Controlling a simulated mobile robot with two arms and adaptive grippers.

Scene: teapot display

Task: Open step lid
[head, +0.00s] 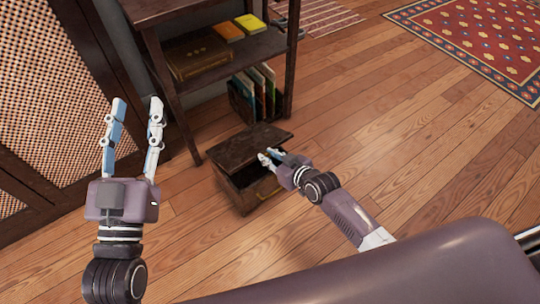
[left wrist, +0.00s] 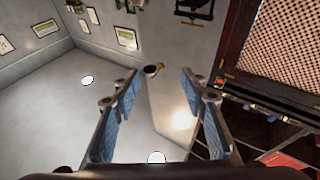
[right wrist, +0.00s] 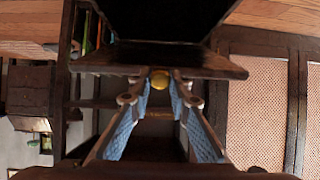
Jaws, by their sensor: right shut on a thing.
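The wooden step (head: 256,192) is a small dark box on the floor with a brass handle on its front. Its lid (head: 240,147) looks slightly raised, with a dark gap under its front edge. My right gripper (head: 268,154) is at the lid's front edge. In the right wrist view the lid (right wrist: 205,64) spans the picture, and my right gripper's fingers close around a round brass knob (right wrist: 159,81) on its edge. My left gripper (head: 137,106) is open and empty, pointing up, well to the left of the step.
A dark shelf (head: 215,55) with books stands just behind the step. A rack of upright books (head: 252,92) is on the floor under it. A woven-panel cabinet (head: 45,90) is at the left. The wooden floor (head: 400,160) to the right is clear, up to a red rug (head: 485,35).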

